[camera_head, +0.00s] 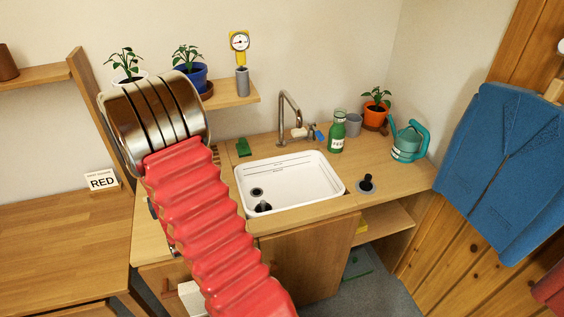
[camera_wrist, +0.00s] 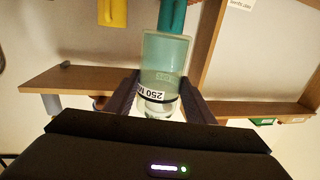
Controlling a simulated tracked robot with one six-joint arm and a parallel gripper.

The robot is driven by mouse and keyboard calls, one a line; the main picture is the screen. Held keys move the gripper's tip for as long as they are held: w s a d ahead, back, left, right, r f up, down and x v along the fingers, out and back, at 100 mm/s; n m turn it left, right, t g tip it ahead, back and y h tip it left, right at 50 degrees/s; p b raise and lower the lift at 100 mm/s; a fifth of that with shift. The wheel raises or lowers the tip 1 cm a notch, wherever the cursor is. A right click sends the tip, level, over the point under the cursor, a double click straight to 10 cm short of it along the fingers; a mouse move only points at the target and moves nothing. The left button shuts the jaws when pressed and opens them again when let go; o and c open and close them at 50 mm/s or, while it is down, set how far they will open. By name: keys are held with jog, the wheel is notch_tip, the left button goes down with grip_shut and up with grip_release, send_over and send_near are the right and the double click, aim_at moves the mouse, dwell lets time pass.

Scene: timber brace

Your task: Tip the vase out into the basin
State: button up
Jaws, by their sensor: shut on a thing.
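My gripper (camera_wrist: 160,96) shows in the wrist view with its two dark fingers on either side of a pale green, see-through vase (camera_wrist: 166,58). It is shut on the vase. A dark band and a white label reading 250 are on the vase, and the print stands upside down in the picture. I cannot tell what is inside it. The white basin (camera_head: 315,184) is set in the wooden counter in the head view, with a drain and a dark object inside. The gripper and vase are hidden in the head view, behind my arm.
A tap (camera_head: 287,115) stands behind the basin. A green bottle (camera_head: 337,133), grey cup (camera_head: 353,124), orange plant pot (camera_head: 375,117) and teal watering can (camera_head: 406,144) stand to its right. A black stopper (camera_head: 366,184) lies on the counter. A wall shelf (camera_head: 235,94) holds plants and a gauge.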

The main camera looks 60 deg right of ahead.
jog(key=s+d+f+m+g+h, duration=0.2)
jog(key=s+d+m+g+h, duration=0.35)
jog(key=s+d, duration=0.95)
jog(key=s+d+f+m+g+h, duration=0.1)
jog(key=s+d+m+g, duration=0.1)
jog(key=s+d+g, duration=0.2)
jog(key=s+d+f+m+g+h, duration=0.1)
jog(key=s+d+m+g, duration=0.2)
jog(key=s+d, duration=0.7)
jog(key=s+g, duration=0.2)
jog(key=s, duration=0.2)
jog(key=shift+s+f, duration=0.2)
jog(key=shift+s, duration=0.1)
jog(key=shift+d, duration=0.1)
jog(key=shift+s+f+n, duration=0.25)
jog(key=shift+s+n, duration=0.15)
jog(key=shift+n, duration=1.85)
jog(key=shift+s+f+n, duration=0.3)
jog(key=shift+s+n, duration=0.1)
jog(key=shift+n, duration=1.85)
jog(key=shift+s+f+n, duration=0.25)
jog(key=shift+s+n, duration=0.15)
jog(key=shift+n, duration=1.85)
